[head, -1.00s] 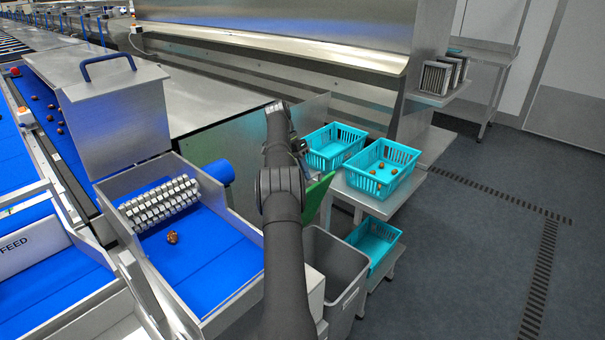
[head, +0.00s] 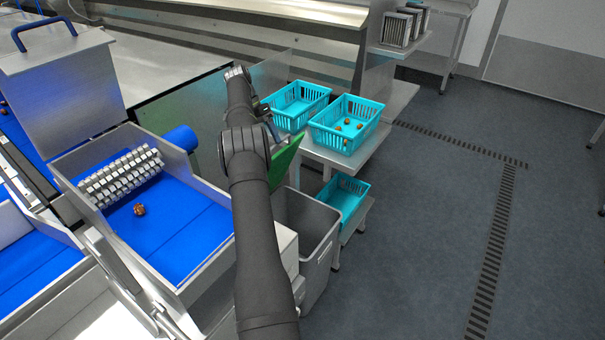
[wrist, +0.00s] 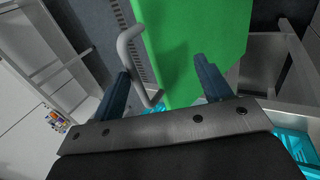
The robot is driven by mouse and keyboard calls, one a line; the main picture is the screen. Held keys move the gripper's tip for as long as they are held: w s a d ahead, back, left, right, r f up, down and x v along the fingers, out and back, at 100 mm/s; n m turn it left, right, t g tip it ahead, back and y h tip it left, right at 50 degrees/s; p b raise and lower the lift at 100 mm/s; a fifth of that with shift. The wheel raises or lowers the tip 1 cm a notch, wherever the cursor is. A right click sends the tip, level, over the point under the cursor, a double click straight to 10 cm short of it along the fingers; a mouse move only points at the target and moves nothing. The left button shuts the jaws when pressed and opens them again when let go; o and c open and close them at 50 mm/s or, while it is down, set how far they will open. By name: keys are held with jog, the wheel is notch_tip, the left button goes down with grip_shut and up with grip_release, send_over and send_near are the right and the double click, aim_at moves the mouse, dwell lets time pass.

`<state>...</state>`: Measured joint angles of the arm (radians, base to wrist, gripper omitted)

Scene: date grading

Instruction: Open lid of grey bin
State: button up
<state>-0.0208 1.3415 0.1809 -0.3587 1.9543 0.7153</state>
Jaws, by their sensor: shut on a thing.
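The grey bin (head: 322,262) stands on the floor right of the blue-belted machine, and its open top shows. Its green lid (head: 285,163) is raised and steeply tilted at the bin's far left side. The lid also fills the upper middle of the wrist view (wrist: 195,45). A grey bar handle (wrist: 127,50) stands out from the lid beside my left finger. My gripper (wrist: 161,67) has its fingers at the lid and is shut on the handle, though the exact contact is unclear.
Turquoise baskets (head: 318,127) stand on a metal table (head: 345,160) behind the bin, with several dates in one. Another turquoise basket (head: 345,190) sits lower, beside the bin. The machine's tray (head: 180,262) holds one date (head: 139,210). Floor at right (head: 430,240) is clear.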

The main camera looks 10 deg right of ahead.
aim_at(286, 152)
jog(key=shift+s+d+f, duration=0.2)
jog(key=shift+s+f, duration=0.2)
jog(key=shift+f, duration=0.2)
jog(key=shift+c, duration=0.3)
jog(key=s+d+f, duration=0.1)
jog(key=s+d, duration=0.2)
jog(key=s+d+f, duration=0.2)
jog(key=s, duration=0.1)
jog(key=s+d+f, duration=0.2)
jog(key=d, duration=0.1)
jog(key=shift+s+d+f, duration=0.25)
jog(key=shift+s+d, duration=0.1)
jog(key=shift+s, duration=0.05)
jog(key=c, duration=0.4)
jog(key=s+d+f, duration=0.2)
jog(key=f, duration=0.1)
jog(key=s+d+f, duration=0.3)
jog(key=f, duration=0.1)
jog(key=s+d+f, duration=0.2)
jog(key=d+f, duration=0.1)
jog(key=f, duration=0.1)
jog(key=shift+s+f, duration=0.15)
jog(key=shift+a, duration=0.1)
